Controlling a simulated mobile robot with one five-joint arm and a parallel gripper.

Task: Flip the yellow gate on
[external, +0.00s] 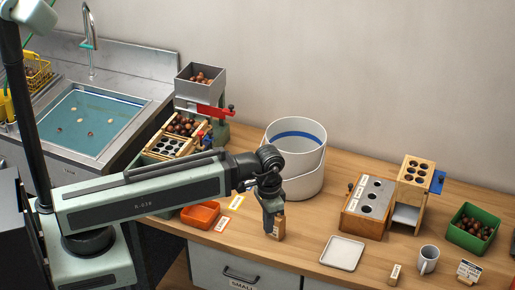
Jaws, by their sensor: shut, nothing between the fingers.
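I cannot clearly make out a yellow gate in the external view. A grey hopper (201,84) holding chestnuts stands at the back left of the counter, with a red flap or lever (213,111) below it. A blue flap (438,182) is on the side of a wooden stand with holes (415,172) at the right. My gripper (269,231) points down over the middle front of the counter, shut and empty.
A white bucket (303,180) stands behind my gripper. An orange tray (200,214), a yellow-edged card (237,202) and a white plate (342,253) lie nearby. A wooden box (362,218), mug (428,259) and green crate (458,235) are right. The sink (140,95) is left.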

